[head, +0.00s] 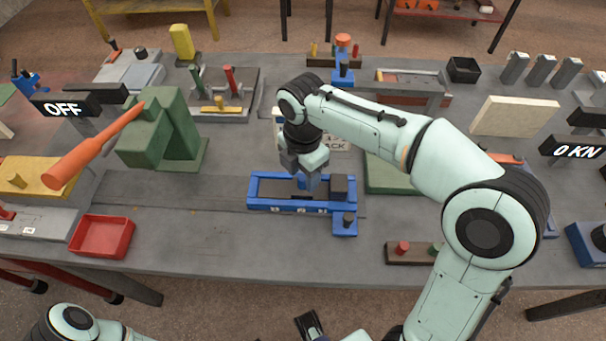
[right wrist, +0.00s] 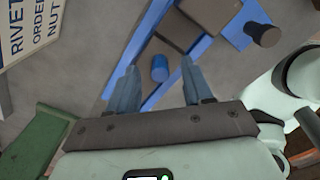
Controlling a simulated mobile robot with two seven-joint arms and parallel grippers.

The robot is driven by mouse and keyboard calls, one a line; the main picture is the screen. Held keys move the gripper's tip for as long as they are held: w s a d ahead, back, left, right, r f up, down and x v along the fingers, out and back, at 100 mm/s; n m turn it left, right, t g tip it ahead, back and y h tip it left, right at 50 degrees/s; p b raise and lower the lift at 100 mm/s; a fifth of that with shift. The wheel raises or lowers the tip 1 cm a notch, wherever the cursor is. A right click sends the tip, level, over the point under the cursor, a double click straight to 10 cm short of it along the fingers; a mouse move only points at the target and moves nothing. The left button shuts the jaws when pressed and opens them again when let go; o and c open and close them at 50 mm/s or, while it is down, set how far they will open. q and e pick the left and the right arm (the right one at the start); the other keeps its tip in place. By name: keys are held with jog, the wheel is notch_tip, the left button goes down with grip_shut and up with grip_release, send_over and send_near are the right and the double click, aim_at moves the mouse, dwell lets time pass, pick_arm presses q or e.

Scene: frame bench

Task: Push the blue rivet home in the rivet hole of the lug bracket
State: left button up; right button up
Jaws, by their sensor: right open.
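In the right wrist view the blue rivet (right wrist: 160,70) stands up from a dark grey piece (right wrist: 148,54), which looks like the lug bracket, inside a blue fixture frame (right wrist: 206,45). The rivet hole is hidden under the rivet, and I cannot tell how deep it sits. In the head view the blue frame (head: 270,208) lies on the bench. My right gripper (head: 307,182) is over it, pointing down. Its fingers are open and spread on either side of the rivet in the wrist view, with gaps showing.
A dark block (head: 340,187) sits at the fixture's right end, and a black knob (head: 348,218) stands on its front tab. A green block (head: 160,140) and a red tray (head: 102,236) are to the left. The bench in front of the fixture is clear.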

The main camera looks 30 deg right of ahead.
aim_at(303, 178)
notch_tip(303, 178, up, 12)
jog(key=p, duration=0.2)
jog(key=shift+f+p, duration=0.15)
jog(key=shift+p, duration=0.15)
jog(key=shift+f, duration=0.1)
